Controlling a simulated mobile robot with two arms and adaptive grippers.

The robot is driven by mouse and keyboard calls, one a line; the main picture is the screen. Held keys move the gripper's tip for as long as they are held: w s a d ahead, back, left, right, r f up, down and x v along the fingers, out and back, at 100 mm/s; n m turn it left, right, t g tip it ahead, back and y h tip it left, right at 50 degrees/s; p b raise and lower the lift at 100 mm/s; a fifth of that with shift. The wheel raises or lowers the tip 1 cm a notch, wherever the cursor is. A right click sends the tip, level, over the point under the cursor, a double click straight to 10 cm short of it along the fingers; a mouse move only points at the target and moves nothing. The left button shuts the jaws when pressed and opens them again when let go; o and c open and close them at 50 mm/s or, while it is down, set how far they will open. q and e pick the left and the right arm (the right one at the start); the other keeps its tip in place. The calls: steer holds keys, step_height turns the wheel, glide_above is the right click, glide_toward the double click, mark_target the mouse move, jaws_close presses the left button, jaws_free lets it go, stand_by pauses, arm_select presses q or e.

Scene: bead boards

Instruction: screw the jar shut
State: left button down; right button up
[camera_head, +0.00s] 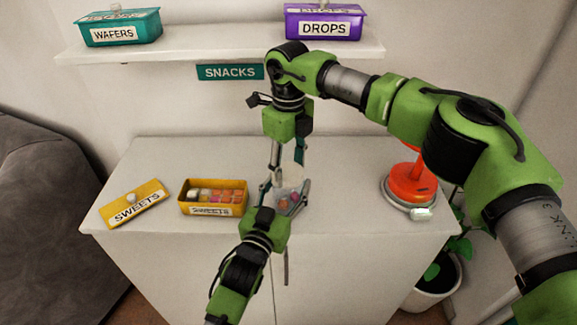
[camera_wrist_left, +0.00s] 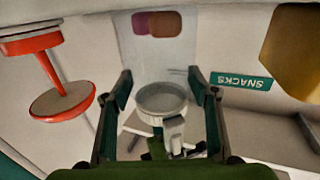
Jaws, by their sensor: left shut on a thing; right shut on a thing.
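A clear jar (camera_head: 291,180) with a few coloured sweets in its bottom stands upright at the front of the white cabinet. My left gripper (camera_head: 285,190), reaching up from below, is shut around the jar's sides. The jar also shows between its fingers in the left wrist view (camera_wrist_left: 158,58), which is upside down. My right gripper (camera_head: 288,164) points down over the jar's top and is shut on a pale round lid (camera_wrist_left: 162,98). The lid is hardly visible in the head view. I cannot tell whether it is seated on the jar.
An open yellow sweets box (camera_head: 212,210) with several sweets and its lid (camera_head: 134,203) lie left of the jar. A red-orange object (camera_head: 410,182) on a grey base stands at right. Teal (camera_head: 120,31) and purple (camera_head: 322,25) boxes sit on the shelf (camera_head: 215,45).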

steer(key=m, duration=0.8)
steer(key=shift+m, duration=0.3)
steer(key=o, duration=1.2)
steer(key=shift+o, duration=0.2)
steer(key=shift+r, duration=2.2)
steer(key=shift+c, duration=0.3)
